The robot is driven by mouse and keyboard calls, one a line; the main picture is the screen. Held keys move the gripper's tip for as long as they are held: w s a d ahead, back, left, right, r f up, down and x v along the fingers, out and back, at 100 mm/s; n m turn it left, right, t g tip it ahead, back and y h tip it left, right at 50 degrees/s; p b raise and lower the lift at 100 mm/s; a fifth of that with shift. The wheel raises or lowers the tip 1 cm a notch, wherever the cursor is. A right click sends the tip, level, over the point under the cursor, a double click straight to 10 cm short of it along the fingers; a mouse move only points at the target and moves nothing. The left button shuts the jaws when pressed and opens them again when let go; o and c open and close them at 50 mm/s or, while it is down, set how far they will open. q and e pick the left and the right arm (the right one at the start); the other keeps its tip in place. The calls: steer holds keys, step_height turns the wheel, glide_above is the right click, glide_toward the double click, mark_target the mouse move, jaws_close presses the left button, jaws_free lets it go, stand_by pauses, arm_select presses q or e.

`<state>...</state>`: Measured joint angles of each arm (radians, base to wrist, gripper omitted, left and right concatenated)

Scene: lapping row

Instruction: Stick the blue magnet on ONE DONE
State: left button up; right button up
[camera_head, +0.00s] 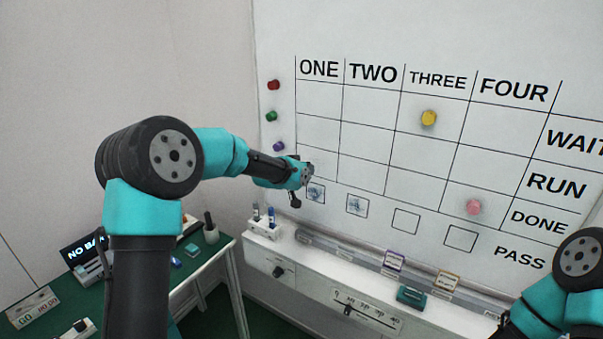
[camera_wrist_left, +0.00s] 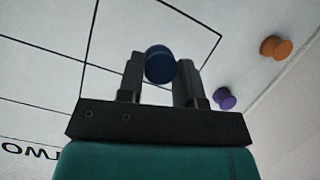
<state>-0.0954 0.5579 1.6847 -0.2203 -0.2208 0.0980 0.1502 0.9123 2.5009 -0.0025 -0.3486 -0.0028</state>
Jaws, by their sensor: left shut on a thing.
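My left gripper (camera_head: 308,175) is at the lower left of the white board's grid, in front of the ONE DONE cell (camera_head: 325,167) and partly covering it. In the left wrist view the gripper (camera_wrist_left: 161,78) is shut on the blue magnet (camera_wrist_left: 160,62), a dark blue disc between the fingertips with its round end showing. Grid lines lie behind it; I cannot tell whether it touches the board. In the head view the blue magnet is hidden by the gripper. My right arm shows at the lower right; its fingers are out of view.
Red (camera_head: 274,85), green (camera_head: 271,116) and purple (camera_head: 278,146) magnets line the board's left side. An orange magnet (camera_wrist_left: 276,48) shows in the wrist view. A yellow magnet (camera_head: 428,118) is under THREE, a pink one (camera_head: 473,207) under FOUR. A ledge (camera_head: 330,257) runs below.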

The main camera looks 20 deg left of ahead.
arm_select(q)
steer(key=shift+w+d, duration=0.2)
steer(key=shift+w, duration=0.5)
steer(key=shift+w+d, duration=0.2)
steer(key=shift+w, duration=0.55)
steer(key=shift+w+d, duration=0.2)
steer(key=shift+w, duration=0.5)
steer(key=o, duration=1)
steer(key=v, duration=1.7)
steer(key=shift+s+a, duration=0.1)
steer(key=shift+s, duration=0.05)
